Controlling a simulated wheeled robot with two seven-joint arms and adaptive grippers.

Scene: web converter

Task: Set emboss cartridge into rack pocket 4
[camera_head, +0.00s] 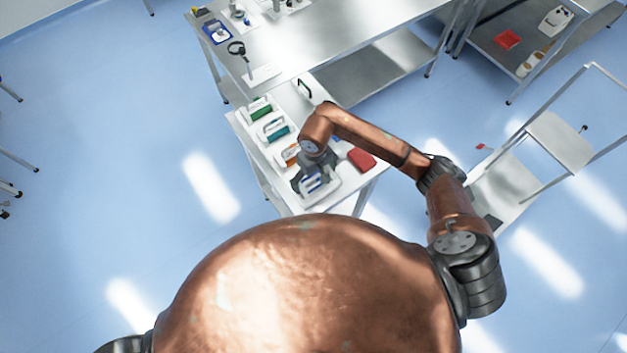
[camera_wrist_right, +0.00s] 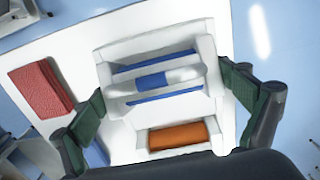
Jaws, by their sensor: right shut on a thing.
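My right gripper (camera_head: 313,178) is over the near end of the white bench. In the right wrist view, its two green-padded fingers (camera_wrist_right: 163,76) are closed on the sides of a white cartridge with blue stripes and a blue-banded handle (camera_wrist_right: 152,82). This cartridge also shows partly under the gripper in the head view (camera_head: 317,184). It is at the near end of the row, beside the orange cartridge (camera_wrist_right: 178,136). I cannot tell whether it rests fully in its pocket or is just above it. My left gripper is not in view.
A green cartridge (camera_head: 261,112) and a teal cartridge (camera_head: 277,131) stand farther along the row. A red block (camera_head: 362,159) lies on the bench to the right; the wrist view shows it at left (camera_wrist_right: 43,86). A long steel table (camera_head: 310,40) stands behind.

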